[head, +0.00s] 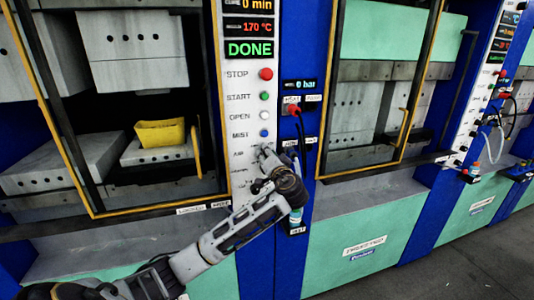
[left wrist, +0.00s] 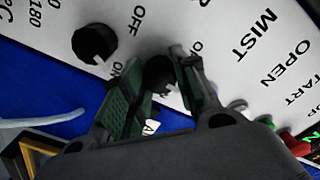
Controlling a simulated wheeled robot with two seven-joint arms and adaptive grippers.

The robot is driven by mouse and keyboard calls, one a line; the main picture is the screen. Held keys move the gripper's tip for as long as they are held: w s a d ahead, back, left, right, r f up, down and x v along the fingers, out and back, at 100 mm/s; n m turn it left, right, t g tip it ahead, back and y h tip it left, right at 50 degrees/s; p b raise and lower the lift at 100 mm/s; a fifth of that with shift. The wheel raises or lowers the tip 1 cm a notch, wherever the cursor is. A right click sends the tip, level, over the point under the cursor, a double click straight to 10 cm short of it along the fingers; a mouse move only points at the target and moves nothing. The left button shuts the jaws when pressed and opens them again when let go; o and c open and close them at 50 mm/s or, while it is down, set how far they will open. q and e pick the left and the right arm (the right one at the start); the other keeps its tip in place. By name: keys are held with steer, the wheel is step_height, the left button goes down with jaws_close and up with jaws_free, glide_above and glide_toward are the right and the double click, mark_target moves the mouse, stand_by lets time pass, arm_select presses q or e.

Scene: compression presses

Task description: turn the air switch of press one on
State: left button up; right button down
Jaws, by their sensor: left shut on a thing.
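The control panel of the nearer press (head: 240,110) is white, with STOP, START, OPEN and MIST buttons in a column and an AIR label below them. My left gripper (head: 266,154) is at the panel beside the AIR label and hides the switch in the head view. In the left wrist view, my left gripper (left wrist: 150,85) has its green-padded fingers on either side of a round black knob, the air switch (left wrist: 159,74), and is shut on it. My right gripper is not in view.
A second black knob (left wrist: 95,43) sits beside the held one. The display (head: 249,50) reads DONE, and a small gauge (head: 300,85) reads 0 bar. A yellow piece (head: 160,133) lies inside the open press.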

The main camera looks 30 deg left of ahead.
arm_select(q)
steer(key=shift+m+p, duration=2)
steer(key=shift+m, duration=1)
steer(key=o, duration=1)
steer(key=shift+d, duration=0.1)
steer(key=shift+v, duration=6)
steer(key=shift+f, duration=0.2)
